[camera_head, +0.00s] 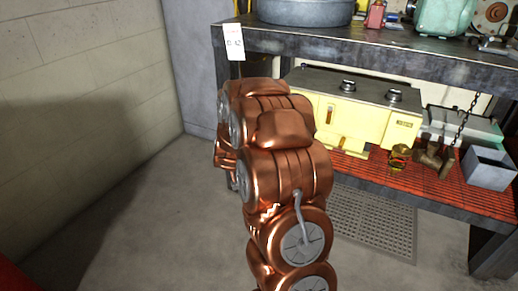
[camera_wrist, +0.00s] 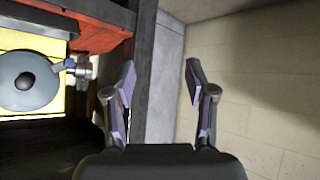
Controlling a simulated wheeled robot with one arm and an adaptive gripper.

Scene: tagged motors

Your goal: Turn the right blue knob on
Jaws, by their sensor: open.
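A yellow box (camera_head: 355,122) with a dark top stands on the lower shelf in the head view. Two dark knobs with pale marks, a left knob (camera_head: 348,86) and a right knob (camera_head: 394,95), sit on its top. In the head view my gripper is hidden behind my copper arm.
A metal workbench (camera_head: 370,62) holds a grey tub (camera_head: 305,10) and a green machine (camera_head: 443,15). The red lower shelf (camera_head: 440,186) holds brass fittings (camera_head: 434,160) and a grey bin (camera_head: 490,168). A pale block wall (camera_head: 85,75) stands at left; the floor before it is clear.

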